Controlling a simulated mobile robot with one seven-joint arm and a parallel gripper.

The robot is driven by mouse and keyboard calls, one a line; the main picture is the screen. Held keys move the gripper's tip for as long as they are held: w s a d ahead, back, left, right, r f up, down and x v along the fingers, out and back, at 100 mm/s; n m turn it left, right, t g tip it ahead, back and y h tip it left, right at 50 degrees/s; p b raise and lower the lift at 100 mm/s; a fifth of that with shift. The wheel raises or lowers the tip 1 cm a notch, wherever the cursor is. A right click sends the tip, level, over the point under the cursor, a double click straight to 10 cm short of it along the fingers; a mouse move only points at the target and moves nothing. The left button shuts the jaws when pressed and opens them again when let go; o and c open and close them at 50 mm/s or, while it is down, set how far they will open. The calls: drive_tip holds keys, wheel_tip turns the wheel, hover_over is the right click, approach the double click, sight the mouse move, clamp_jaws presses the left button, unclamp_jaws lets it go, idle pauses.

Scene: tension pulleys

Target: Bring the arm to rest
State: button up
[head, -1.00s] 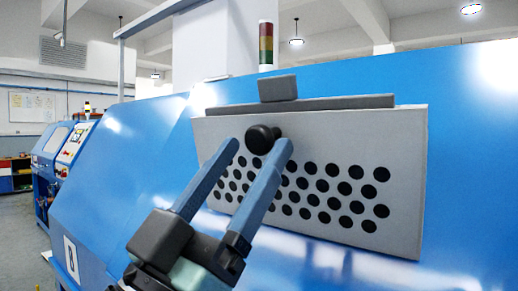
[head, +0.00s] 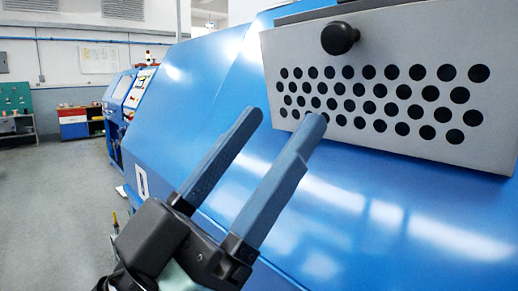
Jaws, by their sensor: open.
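My gripper (head: 284,116) is in the head view, its two long blue-grey fingers spread apart with nothing between them. It points up and to the right, in front of the blue machine (head: 340,215). The grey panel with rows of black holes (head: 300,70) is at the upper right, on the machine's sloped face. The black round knob (head: 340,38) stands out from the panel's upper part, above and right of the fingertips and apart from them. The right fingertip overlaps the panel's lower left edge in the picture; whether it touches cannot be told.
Open grey floor (head: 60,200) lies to the left. Another blue machine with a control panel (head: 140,90) stands farther back. A cabinet with red and blue drawers (head: 75,125) and a whiteboard (head: 98,58) are along the far wall.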

wheel_tip(320, 180, up, 29)
drive_tip(key=s+a+n+t+y+p, duration=0.1)
drive_tip(key=n+t+y+p, duration=0.9)
drive_tip(key=y+p, duration=1)
drive_tip(key=a+p, duration=0.1)
drive_tip(key=p, duration=0.1)
drive_tip(key=shift+s+t+y+p, duration=0.25)
drive_tip(key=shift+t+y+p, duration=0.05)
drive_tip(key=shift+t+p, duration=0.1)
drive_tip(key=shift+f, duration=0.15)
